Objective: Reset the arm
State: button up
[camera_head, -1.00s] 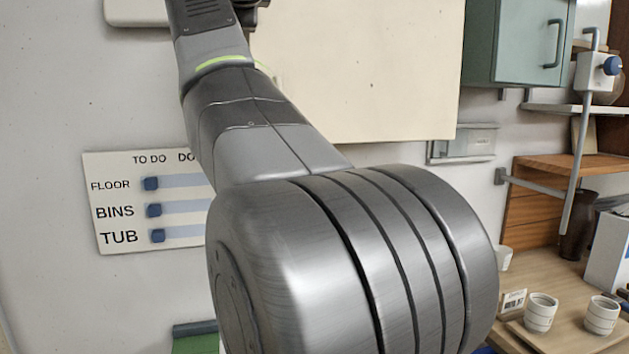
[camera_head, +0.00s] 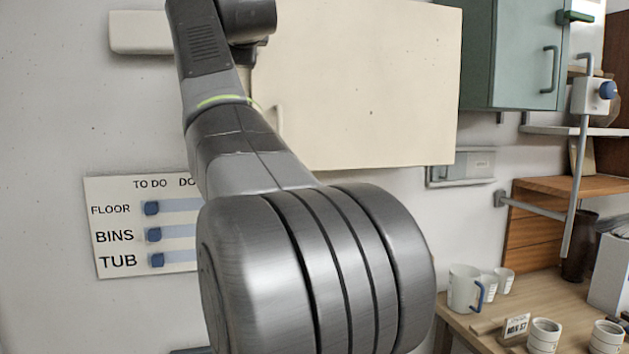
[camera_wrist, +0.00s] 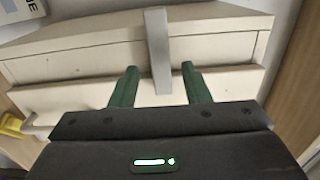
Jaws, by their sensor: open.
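My gripper shows in the wrist view (camera_wrist: 160,88), with its two green fingers apart and nothing between them that it holds. Beyond the fingers is a cream cabinet-like front with a grey vertical bar (camera_wrist: 158,50); I cannot tell how far away it is. In the head view my arm rises from the lower middle to the top left, and the gripper itself is out of that picture.
A cream wall cabinet (camera_head: 360,90) is behind my arm, with a green cabinet (camera_head: 512,55) to its right. A to-do board (camera_head: 130,225) hangs at left. A wooden counter at right bears a mug (camera_head: 462,288), white cups (camera_head: 543,336) and a sign (camera_head: 516,325).

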jog(key=shift+w+a+r+n+p, duration=0.1)
jog(key=shift+w+n+p, duration=0.2)
jog(key=shift+n, duration=0.7)
jog(key=shift+w+a+r+n+p, duration=0.1)
jog(key=shift+w+n+p, duration=0.2)
jog(key=shift+n, duration=0.7)
jog(key=shift+w+a+r+n+p, duration=0.1)
jog(key=shift+w+n+p, duration=0.15)
jog(key=shift+n, duration=0.75)
jog(key=shift+s+d+f, duration=0.1)
